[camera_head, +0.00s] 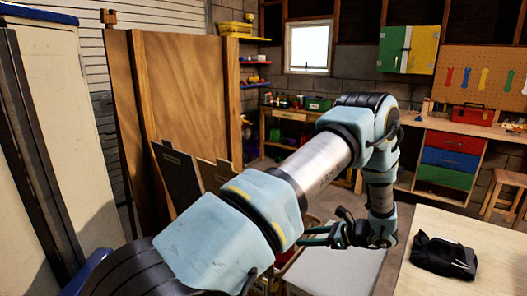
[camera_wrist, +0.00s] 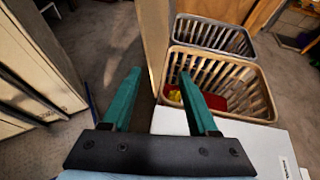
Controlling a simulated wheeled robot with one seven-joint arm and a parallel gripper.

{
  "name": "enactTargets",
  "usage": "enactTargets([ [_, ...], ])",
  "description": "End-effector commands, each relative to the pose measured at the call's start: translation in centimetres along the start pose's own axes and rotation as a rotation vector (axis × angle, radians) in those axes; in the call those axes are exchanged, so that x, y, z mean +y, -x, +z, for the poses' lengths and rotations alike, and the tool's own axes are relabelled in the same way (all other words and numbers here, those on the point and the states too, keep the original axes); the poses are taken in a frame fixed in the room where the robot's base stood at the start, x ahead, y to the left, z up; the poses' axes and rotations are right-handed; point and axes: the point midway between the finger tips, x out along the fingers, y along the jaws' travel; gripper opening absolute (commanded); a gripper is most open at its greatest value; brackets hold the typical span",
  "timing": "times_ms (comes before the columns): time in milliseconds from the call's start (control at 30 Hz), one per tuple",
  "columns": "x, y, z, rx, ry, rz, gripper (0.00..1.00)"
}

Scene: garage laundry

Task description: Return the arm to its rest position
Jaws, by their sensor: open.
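My arm (camera_head: 318,168) reaches forward from the lower left of the head view and bends down at its far end. My gripper (camera_head: 312,236) is near the white surface and left of the wooden table, with its fingers pointing left. In the wrist view, my gripper (camera_wrist: 160,88) shows two green fingers spread apart with nothing between them. Its palm bar lies along the bottom of that view.
A white box-like top (camera_wrist: 235,140) and a tan slatted basket (camera_wrist: 262,100) with red and yellow things inside lie close to the right finger. A grey basket (camera_wrist: 240,42) stands behind. A wooden table (camera_head: 470,225) bears a black cloth item (camera_head: 443,258). Wood panels (camera_head: 185,95) stand left.

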Motion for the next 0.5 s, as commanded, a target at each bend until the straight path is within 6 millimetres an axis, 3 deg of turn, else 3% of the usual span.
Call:
enactTargets([
  [267, 2.0, -1.6, 2.1, 0.098, 0.099, 0.109, 0.60],
  [500, 5.4, -3.6, 4.8, 0.237, 0.271, 0.270, 0.60],
])
